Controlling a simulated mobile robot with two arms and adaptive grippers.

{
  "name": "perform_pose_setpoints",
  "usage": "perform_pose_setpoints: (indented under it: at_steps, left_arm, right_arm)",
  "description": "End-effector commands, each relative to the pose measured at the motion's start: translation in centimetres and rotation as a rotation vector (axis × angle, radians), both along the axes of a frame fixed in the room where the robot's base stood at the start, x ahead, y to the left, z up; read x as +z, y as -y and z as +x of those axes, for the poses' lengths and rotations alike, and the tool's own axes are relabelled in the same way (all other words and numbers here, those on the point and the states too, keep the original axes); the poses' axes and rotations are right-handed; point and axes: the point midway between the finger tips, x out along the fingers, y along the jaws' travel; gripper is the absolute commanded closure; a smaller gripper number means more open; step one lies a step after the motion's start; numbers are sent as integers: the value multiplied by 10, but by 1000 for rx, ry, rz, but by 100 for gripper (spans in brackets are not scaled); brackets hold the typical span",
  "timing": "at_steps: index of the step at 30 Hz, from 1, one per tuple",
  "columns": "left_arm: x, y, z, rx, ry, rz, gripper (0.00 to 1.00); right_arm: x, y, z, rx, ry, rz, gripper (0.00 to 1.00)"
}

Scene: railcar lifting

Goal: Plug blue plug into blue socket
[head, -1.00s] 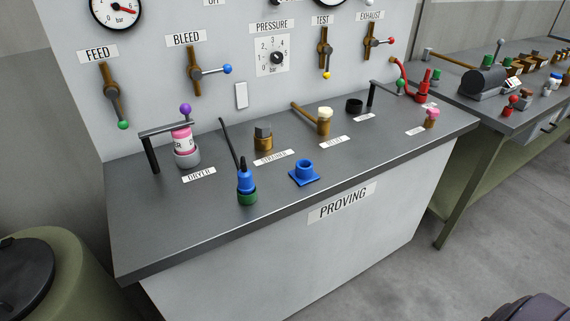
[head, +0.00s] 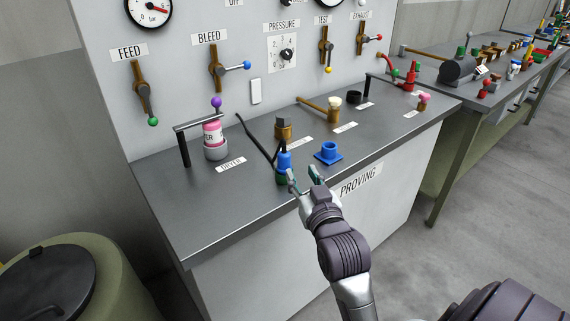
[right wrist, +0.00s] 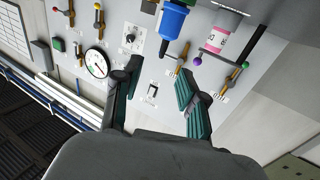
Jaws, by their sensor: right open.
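The blue plug (head: 284,160) stands upright in a green base (head: 282,180) near the front of the grey bench, with a black cable rising from its top. The blue socket (head: 328,152), a round collar on a square plate, sits just right of it with nothing in it. My right gripper (head: 303,176) is open and empty at the bench's front edge, just right of the plug. In the right wrist view the plug (right wrist: 173,20) shows upside down, beyond the fingers and not between them. My left gripper is not in view.
A pink canister (head: 213,132) under a black bracket stands left of the plug. A brass fitting (head: 283,130) stands behind, and a cream-topped valve (head: 334,108) is farther right. The bench front left is clear. A green drum (head: 100,275) stands at lower left.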

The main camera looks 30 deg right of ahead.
Motion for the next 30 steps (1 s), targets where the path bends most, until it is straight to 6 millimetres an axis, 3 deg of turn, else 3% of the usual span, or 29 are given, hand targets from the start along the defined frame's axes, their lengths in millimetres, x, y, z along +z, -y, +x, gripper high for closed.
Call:
perform_pose_setpoints:
  at_steps: [9, 17, 25, 30]
  left_arm:
    - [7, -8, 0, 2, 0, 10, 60]
    - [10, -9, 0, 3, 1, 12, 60]
    - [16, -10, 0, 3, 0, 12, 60]
    - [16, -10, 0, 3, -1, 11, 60]
  right_arm:
    - [1, 18, 58, 1, -1, 0, 58]
    - [0, 23, 78, 1, -1, 1, 58]
    - [-3, 32, 115, 1, -2, 1, 58]
    - [-4, 34, 122, 1, -1, 0, 58]
